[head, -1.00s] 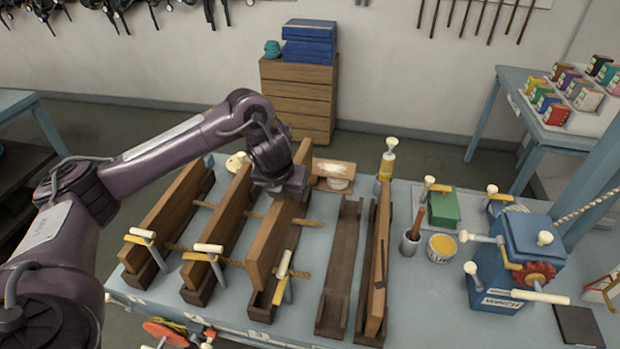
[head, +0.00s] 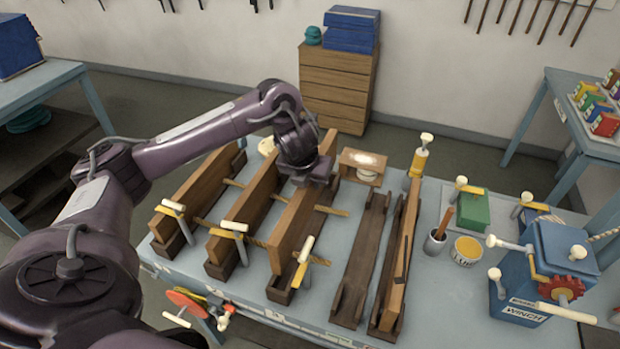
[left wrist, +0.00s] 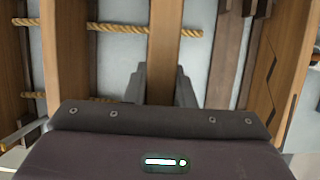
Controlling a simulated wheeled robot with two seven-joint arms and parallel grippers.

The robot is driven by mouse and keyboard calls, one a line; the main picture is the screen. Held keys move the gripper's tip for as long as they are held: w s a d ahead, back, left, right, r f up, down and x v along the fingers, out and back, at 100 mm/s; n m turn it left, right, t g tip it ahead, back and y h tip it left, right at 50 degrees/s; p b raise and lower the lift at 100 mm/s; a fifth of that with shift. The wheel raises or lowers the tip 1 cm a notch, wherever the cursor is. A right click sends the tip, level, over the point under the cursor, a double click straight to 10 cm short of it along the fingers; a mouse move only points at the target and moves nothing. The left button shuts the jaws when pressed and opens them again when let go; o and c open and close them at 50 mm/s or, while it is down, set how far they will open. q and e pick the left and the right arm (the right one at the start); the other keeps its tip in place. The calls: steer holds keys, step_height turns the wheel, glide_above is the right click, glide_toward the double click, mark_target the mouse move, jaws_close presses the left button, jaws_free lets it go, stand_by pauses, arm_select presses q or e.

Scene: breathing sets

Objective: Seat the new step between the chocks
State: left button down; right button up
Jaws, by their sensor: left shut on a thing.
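A plain brown wooden step (head: 297,222) stands on edge, third from the left, above a dark chock channel (head: 282,294). My left gripper (head: 308,170) is shut on its upper edge, towards the far end. In the left wrist view the step (left wrist: 164,45) runs between the two fingers. I cannot tell whether its lower edge rests fully in the channel. Two similar steps (head: 248,205) stand in chocks to its left, with ropes between them. A yellow clamp with a cream handle (head: 303,262) stands at the near end of the channel. My right gripper is out of view.
To the right lie an empty dark channel (head: 362,262) and a cracked step (head: 402,252) in another channel.

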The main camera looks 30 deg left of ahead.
mark_target(310, 209)
arm_select(q)
steer(key=shift+w+f+b, duration=0.1)
steer(key=shift+f+b, duration=1.55)
steer(key=shift+f, duration=0.65)
steer(key=shift+f+b, duration=2.1)
steer(key=shift+f, duration=0.7)
steer(key=c, duration=1.1)
jaws_free()
steer(key=shift+c, duration=0.2)
steer(key=shift+s, duration=0.2)
